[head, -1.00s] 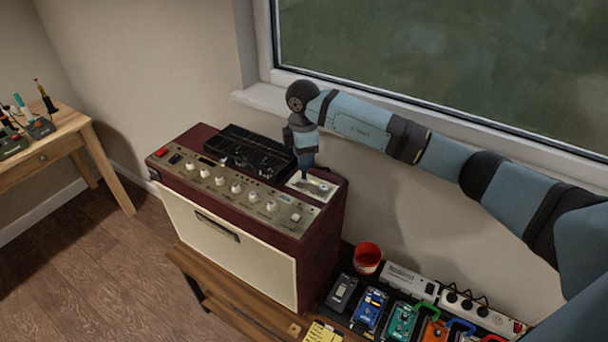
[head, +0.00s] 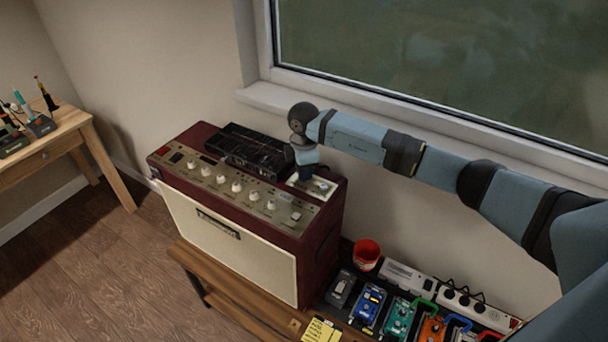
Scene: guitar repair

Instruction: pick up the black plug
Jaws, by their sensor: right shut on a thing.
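My right gripper (head: 305,178) points down at the right end of the top of the dark red amplifier (head: 322,235). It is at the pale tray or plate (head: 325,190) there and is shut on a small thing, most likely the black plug. The plug itself is too small and too hidden by the gripper to make out clearly. My left gripper is not in view.
A black slotted unit (head: 250,150) sits on the amplifier just left of the gripper. A red cup (head: 367,254), several pedals and a white power strip (head: 470,306) are at the lower right. The window sill (head: 262,96) runs behind my arm.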

